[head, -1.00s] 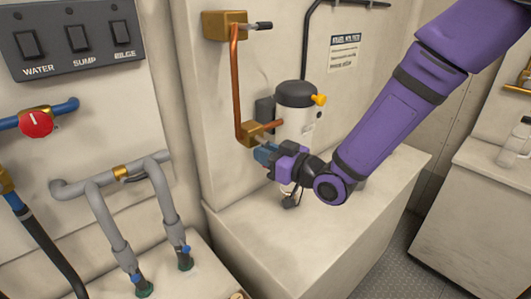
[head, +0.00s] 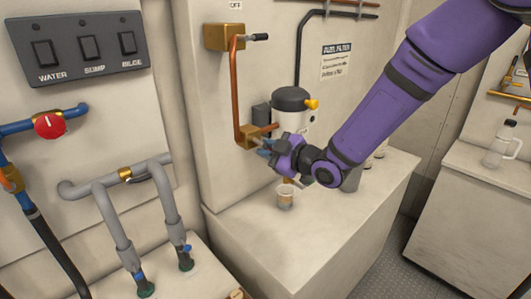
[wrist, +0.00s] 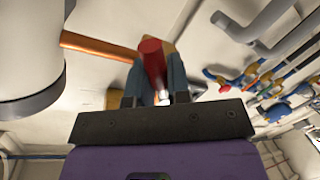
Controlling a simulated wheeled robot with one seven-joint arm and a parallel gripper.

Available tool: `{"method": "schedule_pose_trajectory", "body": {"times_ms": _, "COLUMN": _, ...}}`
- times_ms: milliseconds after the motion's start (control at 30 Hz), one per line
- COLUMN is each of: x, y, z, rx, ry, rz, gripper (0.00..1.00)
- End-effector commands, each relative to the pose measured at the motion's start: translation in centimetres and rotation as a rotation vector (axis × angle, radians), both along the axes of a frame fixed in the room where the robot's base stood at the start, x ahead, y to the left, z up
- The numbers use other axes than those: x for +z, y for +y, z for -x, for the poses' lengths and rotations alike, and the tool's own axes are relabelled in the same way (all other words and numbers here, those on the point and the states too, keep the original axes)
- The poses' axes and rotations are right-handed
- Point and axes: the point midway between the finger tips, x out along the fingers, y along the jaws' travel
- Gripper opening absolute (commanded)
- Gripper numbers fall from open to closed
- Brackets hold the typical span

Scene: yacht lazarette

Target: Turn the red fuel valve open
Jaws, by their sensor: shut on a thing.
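The red fuel valve handle (wrist: 153,60) shows in the wrist view between the two blue-grey fingers of my gripper (wrist: 156,82). It is a red, rounded grip in front of a brass body (wrist: 165,45) on a copper pipe (wrist: 98,46). In the head view my gripper (head: 265,147) is at the lower brass block (head: 250,135) of the copper pipe (head: 235,90). The gripper is shut on the red handle. In the head view the gripper hides the handle, so its angle cannot be told there.
A white canister with a dark cap (head: 291,98) stands close behind the gripper. A small cup (head: 285,196) stands on the bench (head: 250,225) below it. Another red round knob (head: 50,125) sits on a blue pipe at left. A switch panel (head: 85,47) is above.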

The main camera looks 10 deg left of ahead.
Motion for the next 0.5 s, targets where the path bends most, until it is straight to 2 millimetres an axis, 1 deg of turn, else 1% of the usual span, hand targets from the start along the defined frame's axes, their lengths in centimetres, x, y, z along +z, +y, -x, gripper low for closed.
{"method": "schedule_pose_trajectory", "body": {"times_ms": 500, "x": 1.08, "y": -0.48, "z": -0.58, "rx": 0.000, "ry": -0.385, "rz": 0.301, "gripper": 0.00}}
